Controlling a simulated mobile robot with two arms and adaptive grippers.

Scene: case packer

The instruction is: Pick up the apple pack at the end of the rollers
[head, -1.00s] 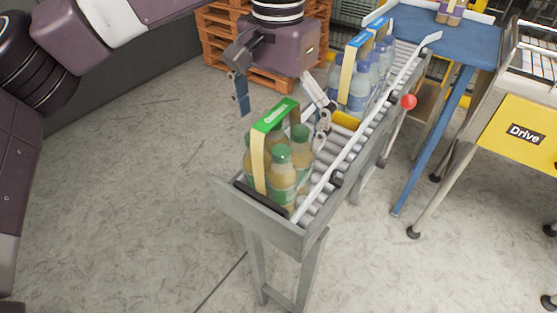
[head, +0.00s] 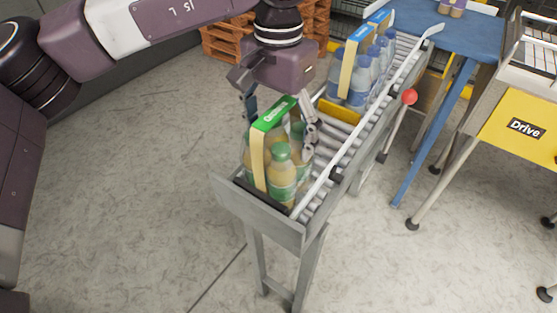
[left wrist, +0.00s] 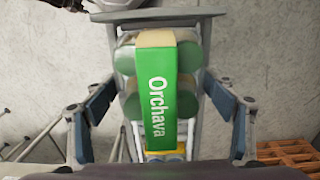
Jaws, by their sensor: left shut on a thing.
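The apple pack (head: 284,180), bottles of yellowish juice with green caps and a green-topped carrying strap, stands upright at the near end of the roller conveyor (head: 262,216), against the end plate. My left gripper (head: 279,134) is over the pack from above, its fingers on both sides of the bottles, and is shut on it. In the left wrist view the green strap top (left wrist: 162,95), lettered "Orchava", lies between the two fingers, with green caps beside it. The fingers partly hide the pack's rear bottles. My right gripper is not in view.
A pack of blue-capped bottles (head: 358,85) stands farther up the rollers, behind a yellow piece (head: 339,113). A rail with a red knob (head: 410,97) runs along the right side. A blue table (head: 468,45) and yellow "Drive" unit (head: 520,145) stand right. Floor at left is clear.

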